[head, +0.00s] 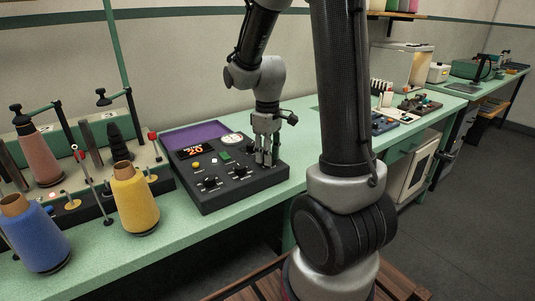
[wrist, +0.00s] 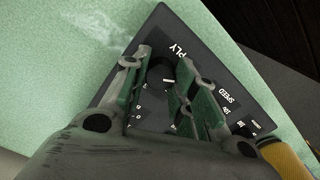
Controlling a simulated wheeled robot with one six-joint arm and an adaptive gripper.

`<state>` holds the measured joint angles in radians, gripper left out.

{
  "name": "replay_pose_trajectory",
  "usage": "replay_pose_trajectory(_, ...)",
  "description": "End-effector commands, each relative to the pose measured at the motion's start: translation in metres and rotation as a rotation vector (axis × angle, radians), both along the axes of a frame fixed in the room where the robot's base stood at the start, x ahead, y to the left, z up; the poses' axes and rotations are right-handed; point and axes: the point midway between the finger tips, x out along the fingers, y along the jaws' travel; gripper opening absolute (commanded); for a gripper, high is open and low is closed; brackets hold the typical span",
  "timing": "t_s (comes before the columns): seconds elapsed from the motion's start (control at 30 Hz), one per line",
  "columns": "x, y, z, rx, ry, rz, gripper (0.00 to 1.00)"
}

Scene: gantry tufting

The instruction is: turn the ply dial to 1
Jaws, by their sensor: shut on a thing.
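The dark control box (head: 238,186) lies on the green bench, with a red display that seems to read 20. My gripper (head: 266,158) points down at its right part and hides the ply dial in the head view. In the wrist view the box (wrist: 205,48) shows the printed words PLY and SPEED. The black ply dial (wrist: 158,78) sits between the two green-padded fingers of my gripper (wrist: 163,68), which is shut on it. Which number its pointer faces cannot be told.
Two more black dials (head: 210,183) are left of my gripper on the box. A yellow cone (head: 135,200) and a blue cone (head: 35,236) of yarn stand at the left. Bare green bench (head: 300,170) lies right of the box.

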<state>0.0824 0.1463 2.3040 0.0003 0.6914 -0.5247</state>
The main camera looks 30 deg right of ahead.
Motion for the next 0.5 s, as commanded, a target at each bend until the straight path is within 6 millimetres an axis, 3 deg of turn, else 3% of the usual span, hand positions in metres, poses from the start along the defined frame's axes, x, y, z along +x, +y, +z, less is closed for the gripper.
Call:
replay_pose_trajectory(0.07,0.001,-0.0002,0.0007,-0.001,-0.003,0.002,0.04)
replay_pose_trajectory(0.1,0.001,-0.0002,0.0007,-0.001,-0.003,0.002,0.35)
replay_pose_trajectory(0.2,0.0008,-0.0002,0.0005,-0.001,-0.003,0.001,0.51)
replay_pose_trajectory(0.5,0.0004,-0.0001,0.0011,0.0,-0.001,0.0,0.51)
